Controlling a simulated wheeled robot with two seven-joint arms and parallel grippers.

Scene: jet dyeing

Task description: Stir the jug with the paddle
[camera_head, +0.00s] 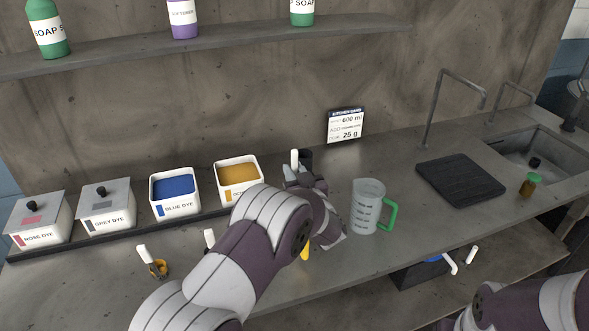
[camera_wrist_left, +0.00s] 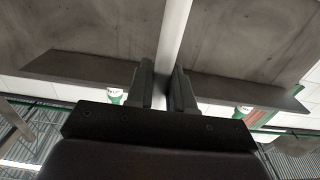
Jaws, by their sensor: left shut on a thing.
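The jug (camera_head: 367,208) is clear, with dark printed markings and a green handle (camera_head: 391,215) on its right side. It stands upright on the counter. My left gripper (camera_head: 296,172) is shut on a white rod, which looks like the paddle (camera_head: 295,157), behind and left of the jug. In the left wrist view the white rod (camera_wrist_left: 174,35) runs up from between the two dark fingers (camera_wrist_left: 162,88). My right arm shows at the lower right, its gripper out of view.
Dye bins stand at left, including the blue one (camera_head: 175,207) and the orange-yellow one (camera_head: 239,191). A card (camera_head: 345,125) leans at the wall.

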